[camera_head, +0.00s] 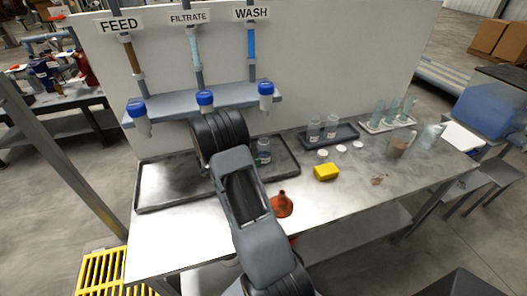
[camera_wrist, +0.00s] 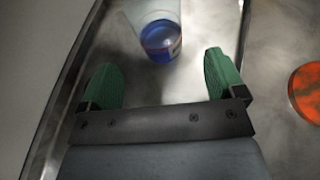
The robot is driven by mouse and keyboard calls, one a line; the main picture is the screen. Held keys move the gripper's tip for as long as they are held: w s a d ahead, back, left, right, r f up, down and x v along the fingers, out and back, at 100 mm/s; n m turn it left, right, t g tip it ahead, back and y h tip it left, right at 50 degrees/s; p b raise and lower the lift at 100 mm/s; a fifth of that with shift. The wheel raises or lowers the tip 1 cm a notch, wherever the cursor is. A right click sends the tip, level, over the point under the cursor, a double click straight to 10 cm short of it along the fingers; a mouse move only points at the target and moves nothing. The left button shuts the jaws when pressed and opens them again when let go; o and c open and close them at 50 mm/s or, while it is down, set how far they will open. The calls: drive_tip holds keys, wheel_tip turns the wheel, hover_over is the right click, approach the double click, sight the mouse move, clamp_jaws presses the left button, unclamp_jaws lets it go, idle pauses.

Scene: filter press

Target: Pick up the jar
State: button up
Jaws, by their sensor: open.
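A small clear jar (camera_head: 264,152) with a label stands in the large dark-rimmed tray (camera_head: 160,188), partly behind my arm. In the wrist view the jar (camera_wrist: 160,38) holds blue liquid at its bottom and is cut off by the top edge. My gripper (camera_wrist: 160,72) has two green fingers spread wide, with nothing between the tips. The jar lies just beyond the fingertips, about midway between them. Two more clear jars, one a jar (camera_head: 313,131) and the other a jar (camera_head: 331,126), stand in a small tray. In the head view my arm hides the gripper.
White lids (camera_head: 341,149) lie near the small dark tray (camera_head: 347,131). The shelf (camera_head: 183,104) with blue-capped bottles overhangs the back.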

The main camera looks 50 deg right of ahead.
sight(259, 153)
drive_tip(key=shift+p+x, duration=1.3)
drive_tip(key=shift+x, duration=2.75)
drive_tip(key=shift+d+r, duration=0.1)
drive_tip(key=c, duration=1.1)
drive_tip(key=shift+c, duration=0.2)
drive_tip(key=shift+r, duration=0.3)
